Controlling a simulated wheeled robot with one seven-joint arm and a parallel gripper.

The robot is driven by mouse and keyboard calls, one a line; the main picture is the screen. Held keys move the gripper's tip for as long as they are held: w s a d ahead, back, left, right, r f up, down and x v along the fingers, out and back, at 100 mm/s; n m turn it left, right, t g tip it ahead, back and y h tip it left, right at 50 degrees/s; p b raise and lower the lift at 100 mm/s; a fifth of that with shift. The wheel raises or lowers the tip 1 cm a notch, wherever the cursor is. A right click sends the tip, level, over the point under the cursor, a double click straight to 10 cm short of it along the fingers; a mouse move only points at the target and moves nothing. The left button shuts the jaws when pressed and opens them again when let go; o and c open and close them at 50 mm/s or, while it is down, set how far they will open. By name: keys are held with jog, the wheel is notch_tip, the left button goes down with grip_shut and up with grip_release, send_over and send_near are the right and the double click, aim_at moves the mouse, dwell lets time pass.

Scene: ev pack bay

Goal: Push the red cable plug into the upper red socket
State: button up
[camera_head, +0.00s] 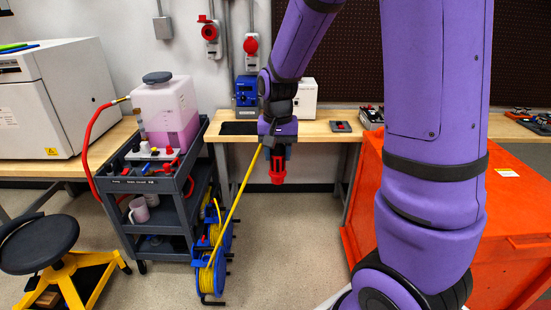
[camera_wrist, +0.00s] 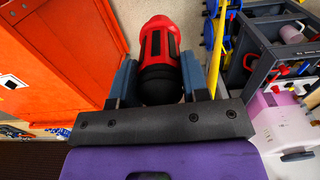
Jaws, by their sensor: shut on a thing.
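A red and black plug (camera_head: 278,168) hangs below my gripper (camera_head: 275,150) in the head view, pointing down. In the wrist view, my gripper (camera_wrist: 158,66) has a blue-grey finger on each side of the red plug (camera_wrist: 160,40) and is shut on it. A yellow cable (camera_head: 237,205) runs from near my gripper down to a blue reel; whether it joins the plug is hidden. Two red sockets are on the back wall: the left one (camera_head: 210,32) sits higher than the right one (camera_head: 251,46). My gripper is well below and apart from both.
A grey cart (camera_head: 150,185) carrying a pink-filled tank (camera_head: 165,110) stands left, beside the yellow-and-blue cable reels (camera_head: 213,275). A wooden bench (camera_head: 310,131) with a blue device (camera_head: 246,91) is behind. An orange cabinet (camera_head: 368,200) is right. A stool (camera_head: 40,245) stands at front left.

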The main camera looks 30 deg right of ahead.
jog(key=s+d+r, duration=0.1)
jog(key=s+r, duration=0.1)
jog(key=r, duration=0.7)
jog(key=s+d+r, duration=0.2)
jog(key=r, duration=0.8)
jog(key=s+d+r, duration=0.2)
jog(key=r, duration=0.8)
jog(key=shift+s+d, duration=0.15)
jog(key=shift+s, duration=0.15)
dwell(1.1)
